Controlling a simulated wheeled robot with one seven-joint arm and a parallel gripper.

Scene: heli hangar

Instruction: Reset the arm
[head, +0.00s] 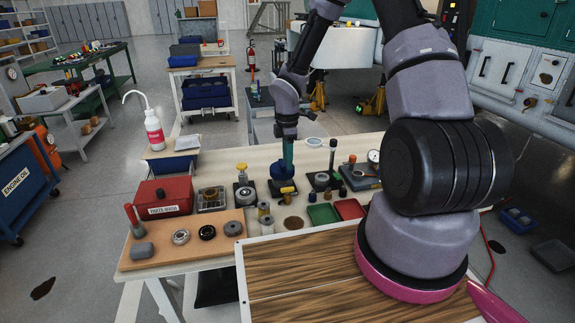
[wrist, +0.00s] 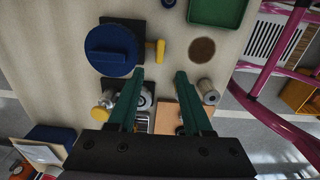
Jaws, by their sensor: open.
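My gripper (head: 287,166) hangs from my arm over the workbench (head: 262,158) in the head view, its green fingers pointing down. In the wrist view my gripper (wrist: 160,74) has its two fingers apart, with nothing held between them. A round blue part (head: 281,187) on a dark base sits close by the fingers in the head view. The wrist view shows this blue part (wrist: 110,50) to the left of the fingertips, with a yellow handle (wrist: 156,53) beside it. I cannot tell the exact height of the fingertips above the bench.
A red box (head: 164,197), a wooden board (head: 187,240) with several round parts, a green tray (head: 323,214) and a red tray (head: 349,209) are on the bench. A white bottle (head: 154,132) stands at the back left.

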